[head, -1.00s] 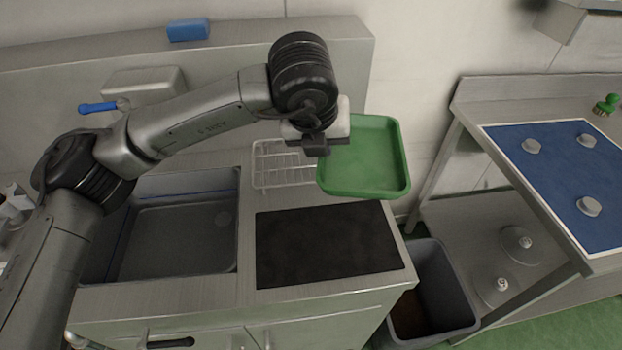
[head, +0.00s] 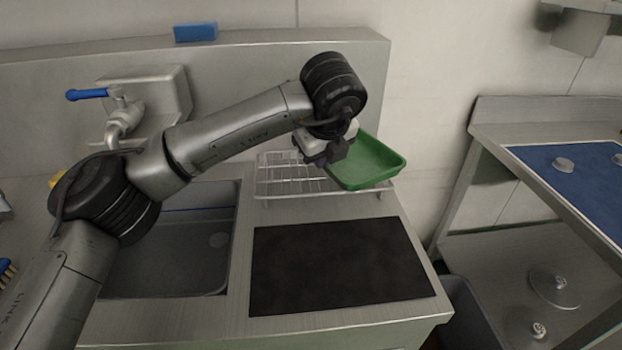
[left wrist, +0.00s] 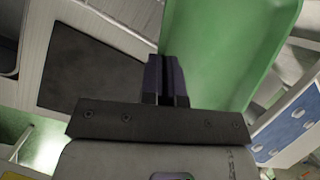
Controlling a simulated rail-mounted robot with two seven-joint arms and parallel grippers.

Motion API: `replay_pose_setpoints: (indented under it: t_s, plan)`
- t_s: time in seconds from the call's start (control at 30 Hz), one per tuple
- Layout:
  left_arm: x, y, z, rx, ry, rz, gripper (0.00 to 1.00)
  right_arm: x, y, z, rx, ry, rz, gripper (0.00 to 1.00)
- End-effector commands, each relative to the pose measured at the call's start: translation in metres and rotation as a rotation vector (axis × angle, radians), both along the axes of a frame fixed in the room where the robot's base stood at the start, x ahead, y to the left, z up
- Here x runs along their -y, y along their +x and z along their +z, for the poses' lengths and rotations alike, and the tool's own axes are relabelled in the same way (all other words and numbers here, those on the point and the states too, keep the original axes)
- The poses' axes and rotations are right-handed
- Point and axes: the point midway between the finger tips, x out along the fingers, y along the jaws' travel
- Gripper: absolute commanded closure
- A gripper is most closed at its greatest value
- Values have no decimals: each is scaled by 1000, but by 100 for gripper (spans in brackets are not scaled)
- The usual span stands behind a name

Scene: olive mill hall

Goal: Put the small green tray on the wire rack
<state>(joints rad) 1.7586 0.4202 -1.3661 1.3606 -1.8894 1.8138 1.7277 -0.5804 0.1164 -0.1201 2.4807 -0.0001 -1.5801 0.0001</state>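The small green tray (head: 366,163) is in my left gripper (head: 328,160), which is shut on its left rim. The left wrist view shows the closed fingers (left wrist: 166,82) at the edge of the tray (left wrist: 225,50). The wire rack (head: 284,178) stands on the counter behind the black mat. The tray is over the right part of the rack and hides it there. It looks slightly tilted. I cannot tell whether its underside touches the wires. The left part of the rack is bare. My right gripper is not in view.
A sink (head: 180,250) with a blue-handled tap (head: 122,110) is left of the rack. A black mat (head: 335,265) lies in front. A blue sponge (head: 195,32) sits on the ledge behind. A grey bin (head: 468,312) and a steel table with a blue mat (head: 570,180) stand right.

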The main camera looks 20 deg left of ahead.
Motion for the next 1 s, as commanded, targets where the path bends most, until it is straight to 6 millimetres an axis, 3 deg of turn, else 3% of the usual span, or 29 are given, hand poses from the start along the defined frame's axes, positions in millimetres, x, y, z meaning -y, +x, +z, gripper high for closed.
replay_pose_setpoints:
  t_s: [0.1,0.3,0.53,0.8,1.0]
  plan:
    - [-15,13,-14,0,-2,1,100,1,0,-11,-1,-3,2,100]
    - [-28,25,-23,1,-1,-1,100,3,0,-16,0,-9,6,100]
    - [-31,27,-31,1,0,-3,100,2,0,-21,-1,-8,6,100]
    - [-31,26,-64,2,0,-2,100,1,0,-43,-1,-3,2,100]
    - [-31,26,-63,2,-1,-3,100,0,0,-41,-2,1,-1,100]
